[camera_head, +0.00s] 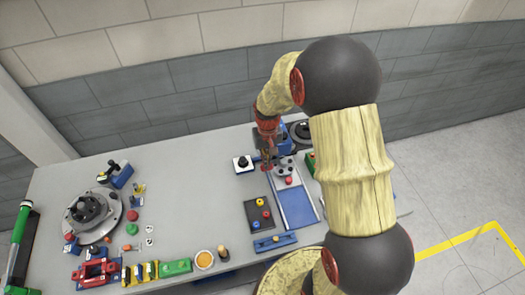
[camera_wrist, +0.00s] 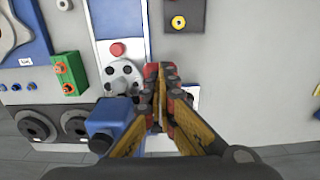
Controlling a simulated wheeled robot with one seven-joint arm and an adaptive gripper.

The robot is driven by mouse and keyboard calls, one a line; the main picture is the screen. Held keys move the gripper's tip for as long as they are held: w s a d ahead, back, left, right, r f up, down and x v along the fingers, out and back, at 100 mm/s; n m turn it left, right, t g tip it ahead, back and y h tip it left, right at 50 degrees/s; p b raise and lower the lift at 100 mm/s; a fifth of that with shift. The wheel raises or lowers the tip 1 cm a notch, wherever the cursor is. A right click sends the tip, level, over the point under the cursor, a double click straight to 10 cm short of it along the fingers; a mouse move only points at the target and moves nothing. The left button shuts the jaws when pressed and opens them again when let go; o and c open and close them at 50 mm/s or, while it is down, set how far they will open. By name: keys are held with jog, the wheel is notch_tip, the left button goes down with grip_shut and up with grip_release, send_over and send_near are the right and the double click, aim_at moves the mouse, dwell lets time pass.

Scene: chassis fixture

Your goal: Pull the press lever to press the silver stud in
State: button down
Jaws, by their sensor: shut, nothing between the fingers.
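My gripper (camera_head: 266,168) has its fingers together, pointing down at the back of the table; they also show shut and empty in the wrist view (camera_wrist: 160,75). In the wrist view, a grey round plate with dark holes (camera_wrist: 122,78) lies just left of the fingers, on a blue and white track. A blue block with a dark round end (camera_wrist: 112,117) stands beside the fingers at lower left and may belong to the press. The lever cannot be told apart for certain, being partly behind the gripper. I cannot make out the silver stud.
A red knob (camera_head: 288,181) sits by the round plate. A black tray (camera_head: 252,212) with small coloured parts lies left of the blue track (camera_head: 297,208). A black-knobbed white block (camera_head: 242,162) stands left of my gripper.

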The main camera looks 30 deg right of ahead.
jog(key=shift+s+f, duration=0.15)
jog(key=shift+f, duration=0.4)
